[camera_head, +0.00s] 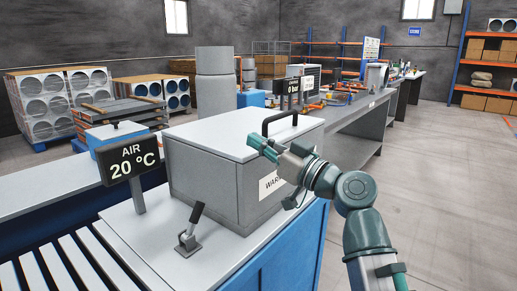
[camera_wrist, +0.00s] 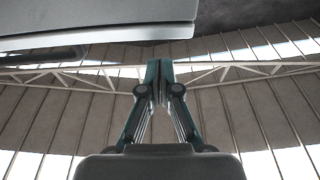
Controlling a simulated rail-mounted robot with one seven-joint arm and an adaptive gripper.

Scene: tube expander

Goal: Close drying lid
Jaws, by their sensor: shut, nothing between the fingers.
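The drying box (camera_head: 215,185) is a grey case with a warning label on its front, standing on the blue-sided bench. Its pale lid (camera_head: 215,133) looks level on top, with a black handle (camera_head: 284,119) at its right edge; I see no clear gap under it. My gripper (camera_head: 260,147) is shut and empty at the lid's front right edge, just below the handle; I cannot tell whether it touches. In the wrist view the shut fingers (camera_wrist: 160,82) point up towards the roof, with a grey edge, seemingly the lid (camera_wrist: 90,22), at upper left.
A sign reading "AIR 20 °C" (camera_head: 133,168) stands left of the box. A small lever (camera_head: 190,231) rises from the bench top (camera_head: 160,260) in front. Metal slats or rollers (camera_head: 65,265) lie at lower left. The floor (camera_head: 450,200) to the right is clear.

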